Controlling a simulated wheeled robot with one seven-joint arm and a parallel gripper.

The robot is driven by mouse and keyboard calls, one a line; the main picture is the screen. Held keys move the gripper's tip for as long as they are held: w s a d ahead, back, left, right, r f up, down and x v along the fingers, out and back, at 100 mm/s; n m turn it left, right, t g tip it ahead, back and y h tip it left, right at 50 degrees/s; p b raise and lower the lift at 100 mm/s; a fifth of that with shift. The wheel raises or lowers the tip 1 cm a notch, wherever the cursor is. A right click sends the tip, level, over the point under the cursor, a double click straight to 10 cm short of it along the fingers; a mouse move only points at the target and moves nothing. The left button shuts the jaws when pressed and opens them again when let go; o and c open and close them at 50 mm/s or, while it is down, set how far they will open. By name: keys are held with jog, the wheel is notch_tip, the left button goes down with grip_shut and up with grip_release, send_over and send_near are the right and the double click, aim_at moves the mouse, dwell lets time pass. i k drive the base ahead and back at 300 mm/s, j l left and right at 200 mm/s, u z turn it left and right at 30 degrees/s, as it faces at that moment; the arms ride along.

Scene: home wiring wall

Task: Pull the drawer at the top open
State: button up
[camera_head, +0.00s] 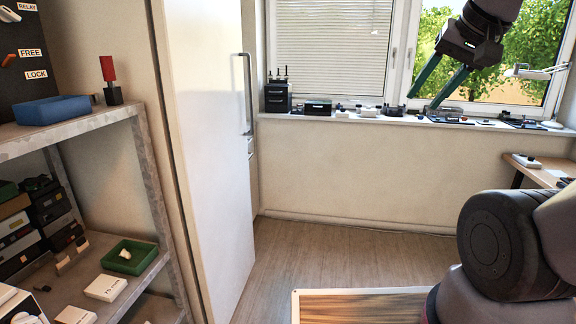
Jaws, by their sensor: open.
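No drawer front can be clearly made out in the head view. A wooden top with a pale rim (296,308) shows at the bottom edge; whatever lies below it is out of view. A tall white door (208,150) with a long vertical metal handle (247,92) stands left of the middle. My gripper (424,101) is at the upper right, in front of the window, with its two long green fingers apart and pointing down to the left. Nothing is between the fingers, and the gripper is well apart from the wooden top and the door handle.
A metal shelf (75,137) on the left holds a blue tray (52,110), a green tray (130,257) and several dark boxes. The window sill (340,122) carries several small devices. A wooden table (540,175) stands at the right. The floor (330,262) in the middle is clear.

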aim_at(278, 90)
jog(key=i, duration=2.1)
jog(key=i+u, duration=0.15)
jog(key=i, duration=0.35)
jog(key=i+l+u, duration=0.1)
jog(key=i, duration=0.35)
jog(key=i+l+u, duration=0.15)
jog(key=i, duration=0.3)
jog(key=i+l+u, duration=0.15)
jog(key=i, duration=0.3)
jog(key=i+l+u, duration=0.3)
jog(key=i, duration=0.1)
